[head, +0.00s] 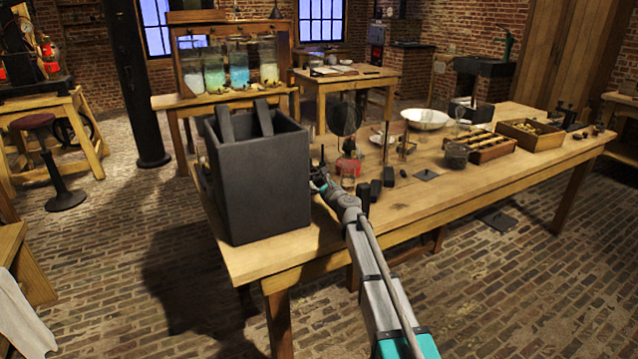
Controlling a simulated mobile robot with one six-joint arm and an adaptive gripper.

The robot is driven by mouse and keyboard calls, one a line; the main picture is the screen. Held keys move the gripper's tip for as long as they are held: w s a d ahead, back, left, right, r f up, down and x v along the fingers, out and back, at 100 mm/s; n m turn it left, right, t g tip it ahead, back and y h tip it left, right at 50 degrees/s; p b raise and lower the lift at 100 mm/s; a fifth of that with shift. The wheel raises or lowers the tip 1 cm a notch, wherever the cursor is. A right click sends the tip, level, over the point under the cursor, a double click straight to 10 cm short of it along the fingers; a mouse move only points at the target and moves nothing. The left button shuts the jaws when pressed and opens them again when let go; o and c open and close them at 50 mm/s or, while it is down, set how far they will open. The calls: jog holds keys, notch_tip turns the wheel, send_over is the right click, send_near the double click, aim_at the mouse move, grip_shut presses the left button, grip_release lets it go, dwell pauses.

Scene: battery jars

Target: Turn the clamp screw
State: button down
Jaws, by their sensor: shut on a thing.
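My gripper (318,182) is at the table's left part, close to the right side of a large dark grey box (258,185). It is small in the view, and its fingers look closed on a small dark part, taken to be the clamp screw. The screw itself is mostly hidden by the fingers, so its angle cannot be told. A thin dark upright piece (322,156) shows just above the fingers. Two flat grey plates (264,118) stick up out of the box.
Right of my gripper are small dark blocks (376,190), a red-based burner (348,166) and a round dark disc (344,118). Farther right are a white bowl (425,118) and wooden trays (481,146). The table's front right (480,190) is clear.

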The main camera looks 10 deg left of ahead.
jog(key=shift+w+n, duration=0.1)
jog(key=shift+n, duration=1.6)
jog(key=shift+c, duration=1.2)
grip_release()
jog(key=shift+s+d, duration=0.1)
jog(key=shift+s, duration=0.1)
jog(key=v, duration=1.1)
jog(key=shift+s+d, duration=0.25)
jog(key=shift+d, duration=0.05)
